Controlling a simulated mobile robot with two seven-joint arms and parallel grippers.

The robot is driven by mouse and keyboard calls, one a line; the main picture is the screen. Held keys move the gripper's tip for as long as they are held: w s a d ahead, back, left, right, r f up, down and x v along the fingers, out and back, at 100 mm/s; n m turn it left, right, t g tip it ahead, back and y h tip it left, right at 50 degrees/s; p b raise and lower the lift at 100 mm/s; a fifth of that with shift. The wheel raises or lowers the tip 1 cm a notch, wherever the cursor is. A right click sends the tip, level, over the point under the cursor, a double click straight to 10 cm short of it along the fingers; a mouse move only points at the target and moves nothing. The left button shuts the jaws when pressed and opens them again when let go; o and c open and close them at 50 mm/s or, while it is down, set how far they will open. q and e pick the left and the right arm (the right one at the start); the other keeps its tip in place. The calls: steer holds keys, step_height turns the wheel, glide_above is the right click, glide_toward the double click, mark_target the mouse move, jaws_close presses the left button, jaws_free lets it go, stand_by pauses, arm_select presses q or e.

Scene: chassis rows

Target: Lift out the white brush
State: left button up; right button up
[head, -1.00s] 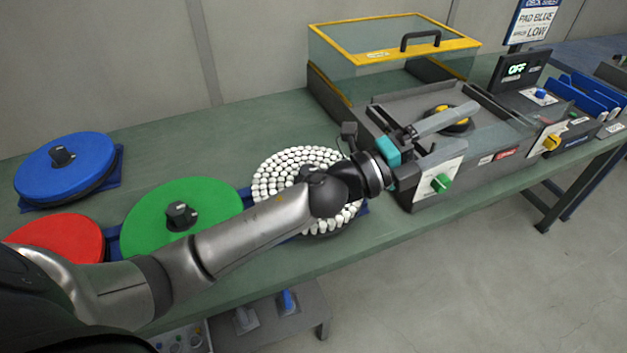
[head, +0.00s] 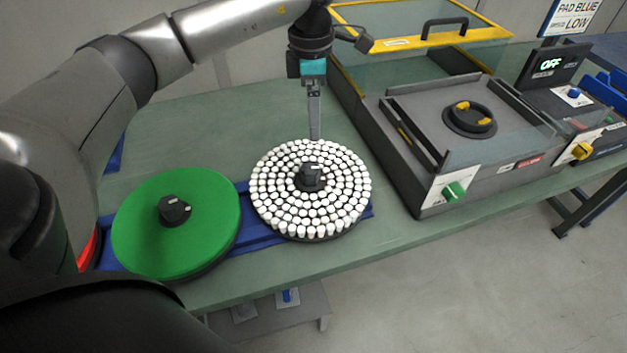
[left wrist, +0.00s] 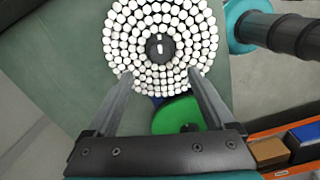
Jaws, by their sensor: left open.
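The white brush (head: 268,193) is a round dark disc covered with rings of white bristle tufts, with a black knob (head: 311,177) at its centre. It lies flat on a blue rack on the green table. My left gripper (head: 315,137) points down at the brush's far edge, fingers apart and empty. The head view shows the fingers nearly edge-on. In the left wrist view, the brush (left wrist: 124,48) shows beyond the fingertips (left wrist: 161,74), and its knob (left wrist: 160,47) lies ahead of the gap. I cannot tell whether the fingertips touch the bristles. My right gripper is not in view.
A green pad disc (head: 143,232) sits left of the brush on the blue rack (head: 262,238). A grey machine (head: 417,170) with a raised yellow-framed clear lid (head: 505,35) stands to the right. Its display reads OFF. A sign (head: 572,17) reads PAD BLUE, LOW.

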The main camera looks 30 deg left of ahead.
mark_target(311, 167)
arm_select(q)
steer(key=f, duration=1)
steer(key=f+b, duration=0.1)
steer(key=f, duration=0.4)
steer(key=shift+s+a, duration=0.25)
jaws_close()
stand_by(0.4)
steer(key=shift+w+r, duration=0.15)
